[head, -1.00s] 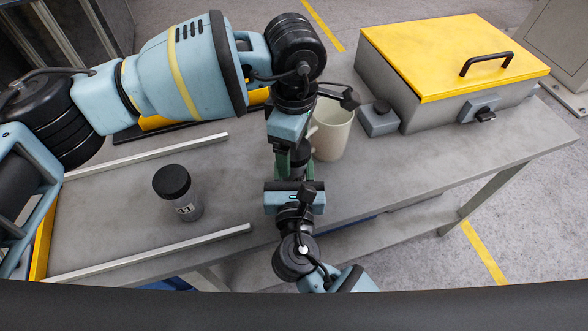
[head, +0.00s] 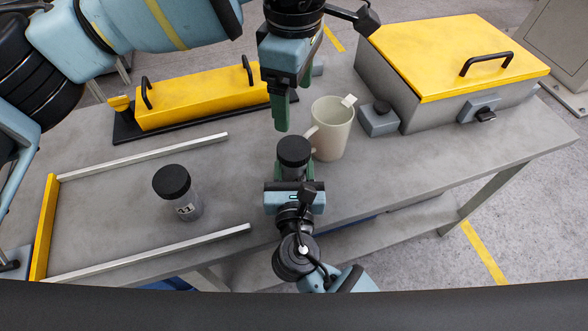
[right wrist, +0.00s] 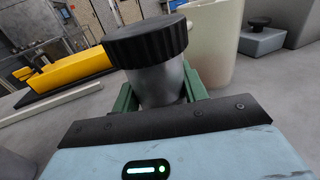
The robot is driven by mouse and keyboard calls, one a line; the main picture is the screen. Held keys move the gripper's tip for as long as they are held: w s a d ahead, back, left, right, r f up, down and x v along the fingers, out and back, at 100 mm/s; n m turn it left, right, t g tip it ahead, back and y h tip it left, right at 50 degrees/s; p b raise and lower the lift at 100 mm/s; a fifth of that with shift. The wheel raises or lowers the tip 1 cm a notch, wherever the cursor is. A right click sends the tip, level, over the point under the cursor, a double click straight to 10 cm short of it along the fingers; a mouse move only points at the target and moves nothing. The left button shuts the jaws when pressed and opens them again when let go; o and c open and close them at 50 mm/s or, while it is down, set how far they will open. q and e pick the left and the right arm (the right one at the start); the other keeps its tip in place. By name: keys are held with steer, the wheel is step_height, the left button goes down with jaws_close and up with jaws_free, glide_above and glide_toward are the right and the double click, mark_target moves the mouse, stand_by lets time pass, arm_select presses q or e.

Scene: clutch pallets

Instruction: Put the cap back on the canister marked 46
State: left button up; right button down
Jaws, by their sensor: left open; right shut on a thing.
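My right gripper (head: 294,172) is shut on a grey canister (right wrist: 160,86) and holds it upright near the table's front edge. A black ribbed cap (head: 294,150) sits on top of this canister; it also shows in the right wrist view (right wrist: 146,42). No number shows on the held canister. My left gripper (head: 283,112) is open and empty, above and behind the cap, apart from it. Another canister (head: 187,206) with a black cap stands on the table at the left; its label seems to read 11.
A cream mug (head: 333,130) stands close behind and right of the held canister. Beyond it are a small grey box (head: 379,121) and a yellow-lidded case (head: 450,60). A yellow handled block (head: 200,103) lies at the back left. Pale rails (head: 150,157) flank the left canister.

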mark_target(294, 176)
steer(key=c, duration=0.7)
jaws_free()
arm_select(q)
steer(key=shift+f, duration=0.3)
arm_select(e)
steer(key=shift+s, duration=3.9)
steer(key=shift+s, duration=0.1)
